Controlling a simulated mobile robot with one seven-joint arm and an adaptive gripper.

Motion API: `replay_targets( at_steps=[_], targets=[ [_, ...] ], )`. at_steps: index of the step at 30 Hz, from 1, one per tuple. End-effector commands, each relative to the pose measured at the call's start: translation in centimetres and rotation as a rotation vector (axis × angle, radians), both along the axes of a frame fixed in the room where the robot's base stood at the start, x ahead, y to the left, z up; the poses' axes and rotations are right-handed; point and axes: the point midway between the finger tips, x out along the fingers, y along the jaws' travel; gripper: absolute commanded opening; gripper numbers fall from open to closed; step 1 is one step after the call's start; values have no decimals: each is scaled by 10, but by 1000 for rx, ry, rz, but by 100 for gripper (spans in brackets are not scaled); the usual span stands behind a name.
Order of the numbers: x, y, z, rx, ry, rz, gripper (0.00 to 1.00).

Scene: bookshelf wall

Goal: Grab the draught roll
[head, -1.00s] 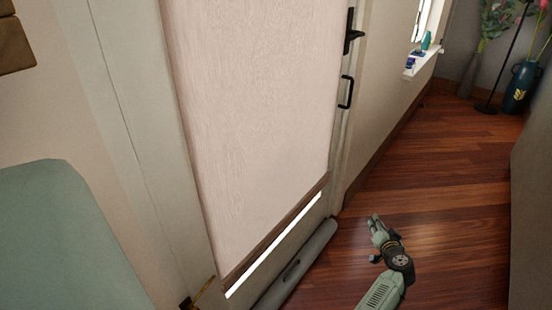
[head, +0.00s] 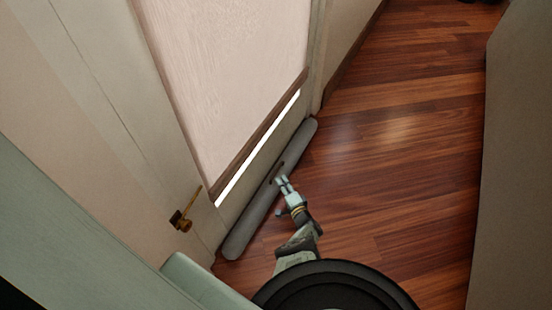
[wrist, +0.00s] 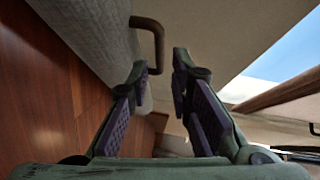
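The draught roll (head: 254,213) is a long grey padded roll on the floor along the foot of the door. In the wrist view the roll (wrist: 88,35) runs along the upper left. A dark brown handle (head: 275,173) stands out from the roll's middle; in the wrist view the handle (wrist: 158,38) curves just beyond my fingertips. My gripper (head: 283,183) is beside the roll's middle, close to the handle. In the wrist view my gripper (wrist: 160,64) has its fingers apart with nothing held between them. Whether a fingertip touches the handle I cannot tell.
The pale door (head: 225,70) has a bright gap along its lower edge. A brass fitting (head: 182,221) sticks out at its left frame. The wooden floor (head: 400,170) to the right is clear, bounded by a grey panel (head: 515,170).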

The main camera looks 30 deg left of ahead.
Motion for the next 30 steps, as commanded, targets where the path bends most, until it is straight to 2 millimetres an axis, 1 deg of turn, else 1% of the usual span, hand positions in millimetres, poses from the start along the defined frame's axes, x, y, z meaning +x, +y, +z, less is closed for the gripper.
replay_targets(
  at_steps=[1, 5, 13, 16, 21, 23, 30],
  targets=[
    [3, 5, -3, 2, -1, 1, 20],
    [7, 12, -4, 0, 0, 1, 20],
    [27, 44, -14, 1, -2, 1, 20],
    [31, 49, -13, -1, 0, 0, 20],
    [31, 49, -11, -2, 1, 1, 20],
    [31, 49, -11, -2, 1, 1, 17],
    [31, 49, -11, -1, 0, 1, 1]
  ],
)
